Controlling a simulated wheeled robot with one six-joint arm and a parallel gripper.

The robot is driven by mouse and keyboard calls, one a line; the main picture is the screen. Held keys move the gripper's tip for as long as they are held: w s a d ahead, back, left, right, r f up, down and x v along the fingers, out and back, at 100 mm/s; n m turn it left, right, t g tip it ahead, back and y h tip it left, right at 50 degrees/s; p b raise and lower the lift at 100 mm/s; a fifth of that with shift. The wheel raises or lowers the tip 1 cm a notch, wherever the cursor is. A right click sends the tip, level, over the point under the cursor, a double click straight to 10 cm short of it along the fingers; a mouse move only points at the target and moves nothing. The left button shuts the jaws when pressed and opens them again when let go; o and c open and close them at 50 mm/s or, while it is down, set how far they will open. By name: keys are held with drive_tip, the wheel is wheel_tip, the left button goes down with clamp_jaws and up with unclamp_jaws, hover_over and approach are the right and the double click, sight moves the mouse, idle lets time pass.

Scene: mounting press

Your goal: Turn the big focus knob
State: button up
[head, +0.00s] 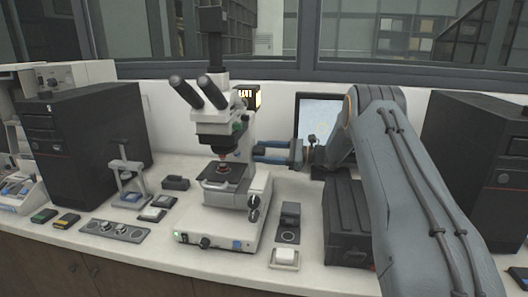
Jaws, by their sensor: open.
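The microscope (222,185) stands in the middle of the bench, white with black eyepieces and a dark stage. On the right side of its base are dark round focus knobs (254,202); which one is the big one is hard to tell at this size. My gripper (262,151) has blue fingers that point left. It is open and appears empty, just right of the microscope's upright, higher in the picture than the focus knobs. Whether a finger touches the microscope cannot be told.
A lever press (127,178) and small dark blocks stand left of the microscope. A dark box (345,225), a small stand (289,220) and a white block (285,258) are to the right. A screen (318,112) stands behind my gripper. Bare bench shows around the base.

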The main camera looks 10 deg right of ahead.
drive_tip(key=c, duration=1)
drive_tip(key=shift+c, duration=0.2)
drive_tip(key=n+b, duration=0.2)
drive_tip(key=b, duration=0.1)
drive_tip(key=shift+f+n, duration=0.15)
drive_tip(key=shift+n, duration=0.15)
drive_tip(key=n+b, duration=0.3)
drive_tip(key=shift+s, duration=0.1)
